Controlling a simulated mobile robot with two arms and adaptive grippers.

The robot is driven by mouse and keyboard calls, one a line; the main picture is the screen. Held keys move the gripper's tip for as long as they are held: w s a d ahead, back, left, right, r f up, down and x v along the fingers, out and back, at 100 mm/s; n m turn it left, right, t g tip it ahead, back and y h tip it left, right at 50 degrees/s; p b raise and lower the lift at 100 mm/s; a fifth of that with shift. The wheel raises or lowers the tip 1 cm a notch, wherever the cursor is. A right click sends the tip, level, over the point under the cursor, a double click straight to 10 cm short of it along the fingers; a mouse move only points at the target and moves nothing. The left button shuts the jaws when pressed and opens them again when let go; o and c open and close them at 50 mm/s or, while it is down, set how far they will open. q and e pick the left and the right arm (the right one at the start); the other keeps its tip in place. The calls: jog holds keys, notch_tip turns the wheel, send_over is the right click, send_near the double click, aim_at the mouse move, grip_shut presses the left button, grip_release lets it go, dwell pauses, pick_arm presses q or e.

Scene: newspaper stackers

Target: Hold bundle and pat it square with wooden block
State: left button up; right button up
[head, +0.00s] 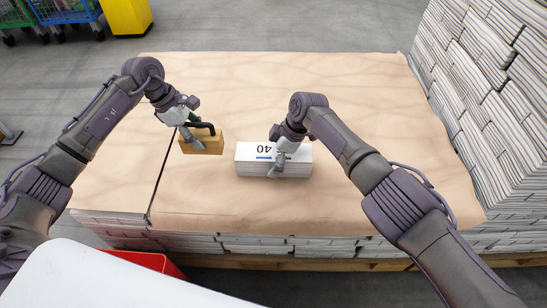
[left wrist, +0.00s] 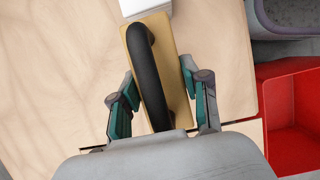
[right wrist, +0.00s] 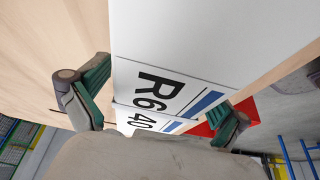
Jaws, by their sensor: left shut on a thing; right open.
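The wooden block (head: 212,146), tan with a black handle, is on the brown sheet left of the bundle. My left gripper (head: 191,131) is shut on it; in the left wrist view its fingers (left wrist: 160,100) flank the block and black handle (left wrist: 150,75). The bundle (head: 246,163) is a white stack printed with a number and a blue bar, a small gap from the block. My right gripper (head: 278,160) is open over the bundle. In the right wrist view its fingers (right wrist: 160,95) stand on either side of the bundle (right wrist: 175,45); contact is unclear.
The brown sheet (head: 340,80) covers a low platform of stacked papers, with a dark seam (head: 160,180) at left. Tall newspaper stacks (head: 490,90) rise at right. A red bin (head: 150,262) is at the near left. The sheet behind the block and bundle is clear.

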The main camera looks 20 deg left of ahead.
jog(key=v, duration=1.2)
dwell(0.4)
